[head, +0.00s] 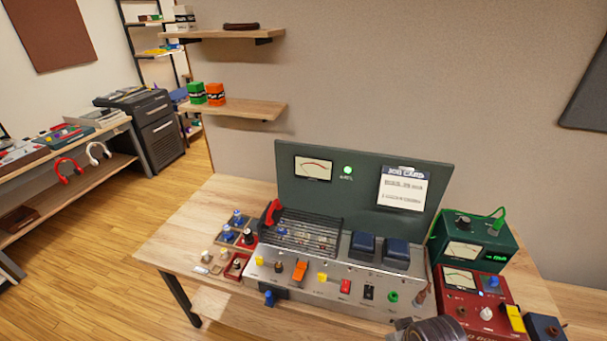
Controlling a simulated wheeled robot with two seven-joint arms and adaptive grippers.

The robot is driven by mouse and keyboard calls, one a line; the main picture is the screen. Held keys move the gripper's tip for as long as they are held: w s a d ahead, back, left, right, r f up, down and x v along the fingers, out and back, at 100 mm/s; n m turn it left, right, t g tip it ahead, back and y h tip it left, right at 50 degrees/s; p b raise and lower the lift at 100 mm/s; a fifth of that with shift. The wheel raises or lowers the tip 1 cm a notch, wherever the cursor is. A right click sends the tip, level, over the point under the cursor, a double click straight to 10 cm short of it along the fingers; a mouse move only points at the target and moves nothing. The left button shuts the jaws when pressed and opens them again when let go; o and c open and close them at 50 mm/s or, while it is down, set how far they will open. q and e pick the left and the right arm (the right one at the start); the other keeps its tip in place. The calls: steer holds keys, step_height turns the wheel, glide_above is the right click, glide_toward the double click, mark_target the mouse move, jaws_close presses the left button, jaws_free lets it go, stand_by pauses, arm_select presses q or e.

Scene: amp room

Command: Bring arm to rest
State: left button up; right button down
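A dark grey, rounded piece (435,329) that looks like part of my own arm shows at the bottom edge, in front of the amp panel. No fingertips show on it. Neither of my grippers can be made out. The amp test unit (365,280) stands on the wooden bench, with a sloped metal control panel and an upright green back panel. A red handle (273,212) stands at its left end. An orange switch (300,270), a red switch (345,286) and a green knob (392,297) sit along the front panel.
A green meter box (465,240) and a red meter box (475,298) stand at the right. Small knobs lie in trays (230,238) at the left. The bench's left part (185,235) is bare. Wall shelves (235,108) hang behind; floor is open at left.

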steer(key=s+f+g, duration=0.1)
steer(key=s+f, duration=0.2)
steer(key=f, duration=3)
steer(key=s+d+f, duration=0.2)
steer(key=s+f, duration=0.7)
steer(key=s, duration=0.2)
steer(key=s+d+f+g, duration=0.1)
steer(key=s+d+f, duration=0.1)
steer(key=s+f, duration=0.8)
steer(key=shift+s+g, duration=0.3)
steer(key=shift+s, duration=0.25)
